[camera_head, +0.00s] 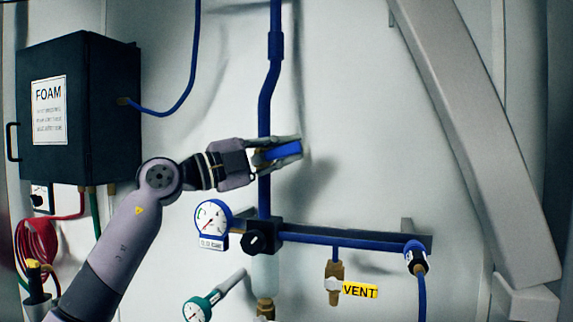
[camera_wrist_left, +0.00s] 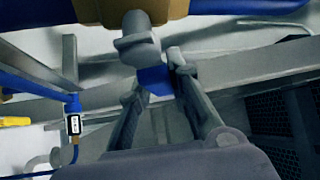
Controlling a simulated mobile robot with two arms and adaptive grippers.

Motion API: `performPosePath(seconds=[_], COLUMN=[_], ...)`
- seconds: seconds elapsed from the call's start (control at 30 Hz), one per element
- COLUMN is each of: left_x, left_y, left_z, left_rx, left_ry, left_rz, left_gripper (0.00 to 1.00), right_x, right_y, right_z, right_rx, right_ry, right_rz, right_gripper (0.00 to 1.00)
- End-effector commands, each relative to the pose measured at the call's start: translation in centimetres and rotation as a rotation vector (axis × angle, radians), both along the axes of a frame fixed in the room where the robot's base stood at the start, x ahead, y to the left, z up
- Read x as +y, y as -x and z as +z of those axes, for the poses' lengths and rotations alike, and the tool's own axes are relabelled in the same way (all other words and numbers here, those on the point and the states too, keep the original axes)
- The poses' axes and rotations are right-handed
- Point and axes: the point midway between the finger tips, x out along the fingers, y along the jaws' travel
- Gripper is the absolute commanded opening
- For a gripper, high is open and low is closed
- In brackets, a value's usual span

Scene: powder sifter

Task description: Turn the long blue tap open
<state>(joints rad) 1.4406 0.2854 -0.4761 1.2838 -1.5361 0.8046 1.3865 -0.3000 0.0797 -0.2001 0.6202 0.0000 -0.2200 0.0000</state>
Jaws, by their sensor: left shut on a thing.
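The long blue tap handle (camera_head: 281,153) sits on the vertical blue pipe (camera_head: 265,110) in the head view and points to the right, close to level. My left gripper (camera_head: 291,148) reaches in from the left across the pipe and is shut on the handle, one finger above and one below. In the left wrist view, a short blue part of the handle (camera_wrist_left: 154,79) shows between the fingers. The tap's brass body (camera_wrist_left: 95,10) and grey stem (camera_wrist_left: 138,42) are above it at the top edge. Much of the handle is hidden by the fingers. My right gripper is not in view.
Below are a round gauge (camera_head: 212,217), a black knob (camera_head: 253,243) and a horizontal blue pipe (camera_head: 340,239) with a yellow VENT tag (camera_head: 360,290). A black FOAM box (camera_head: 80,105) hangs at left. A grey slanted beam (camera_head: 480,140) stands at right. Bare wall lies between.

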Motion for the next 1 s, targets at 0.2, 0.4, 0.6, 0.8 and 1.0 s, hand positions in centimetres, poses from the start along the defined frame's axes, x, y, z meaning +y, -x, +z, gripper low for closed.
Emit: performPosePath(seconds=[0.2,0.4,0.6,0.8,1.0], left_x=[0.4,0.7,0.9,1.0,1.0], left_y=[-0.2,-0.2,-0.3,-0.3,-0.3], left_z=[0.7,1.4,1.7,1.9,1.9], left_rx=[0.048,0.077,0.095,0.097,0.097], left_ry=[0.146,0.243,0.293,0.307,0.306], left_rz=[0.001,0.002,0.002,0.003,0.003], left_gripper=[0.00,0.00,0.00,0.00,0.00], right_x=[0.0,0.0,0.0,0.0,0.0], right_y=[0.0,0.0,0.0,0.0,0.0], right_z=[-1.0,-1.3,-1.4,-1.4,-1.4], right_rx=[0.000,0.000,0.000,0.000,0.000], right_ry=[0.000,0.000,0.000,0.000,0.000], right_rz=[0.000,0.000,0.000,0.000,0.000], right_gripper=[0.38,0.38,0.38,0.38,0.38])
